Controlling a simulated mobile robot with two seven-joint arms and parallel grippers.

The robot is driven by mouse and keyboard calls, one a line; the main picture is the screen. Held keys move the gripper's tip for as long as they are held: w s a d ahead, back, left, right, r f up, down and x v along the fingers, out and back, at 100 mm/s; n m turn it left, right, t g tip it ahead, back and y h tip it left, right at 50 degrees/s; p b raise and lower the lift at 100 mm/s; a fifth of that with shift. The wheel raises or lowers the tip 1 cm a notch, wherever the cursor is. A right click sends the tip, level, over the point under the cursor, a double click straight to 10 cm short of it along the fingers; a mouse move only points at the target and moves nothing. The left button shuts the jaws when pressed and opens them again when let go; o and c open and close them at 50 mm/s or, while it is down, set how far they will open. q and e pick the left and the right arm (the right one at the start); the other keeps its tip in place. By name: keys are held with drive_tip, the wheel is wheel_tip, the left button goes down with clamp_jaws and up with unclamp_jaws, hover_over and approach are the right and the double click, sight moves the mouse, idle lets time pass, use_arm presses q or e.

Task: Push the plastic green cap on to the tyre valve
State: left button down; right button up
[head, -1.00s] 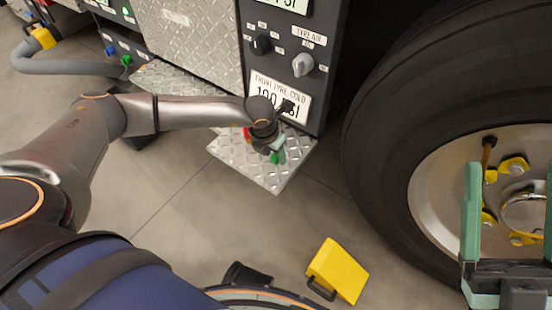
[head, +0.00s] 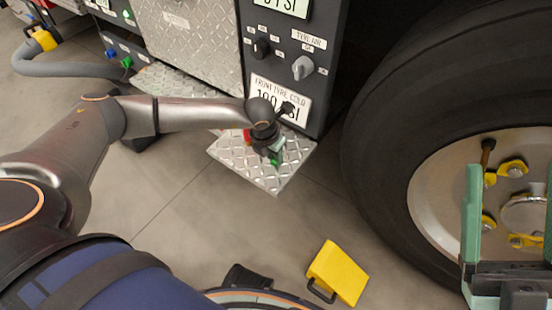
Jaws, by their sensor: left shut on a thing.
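The tyre valve (head: 486,158) is a thin brown stem with a dark top, standing at the upper left part of the wheel hub at the right. My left gripper (head: 276,149) is far to its left, over the tread-plate step and below the pressure panel. It is small in the picture and shut on a bright green piece that looks like the green cap (head: 276,158); the fingers partly hide it. My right gripper (head: 510,222) is at the lower right in front of the wheel. Its two pale green fingers are wide apart, with nothing seen gripped between them.
The big black tyre (head: 385,150) fills the right side. The tread-plate step (head: 240,160) juts out under the panel with its dial knobs (head: 303,68). A yellow wheel chock (head: 340,272) lies on the floor. A grey hose (head: 60,68) runs at upper left. Floor between step and tyre is clear.

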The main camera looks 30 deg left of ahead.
sight(274, 160)
use_arm(q)
drive_tip(key=shift+r+p, duration=2.2)
drive_tip(key=shift+r, duration=0.65)
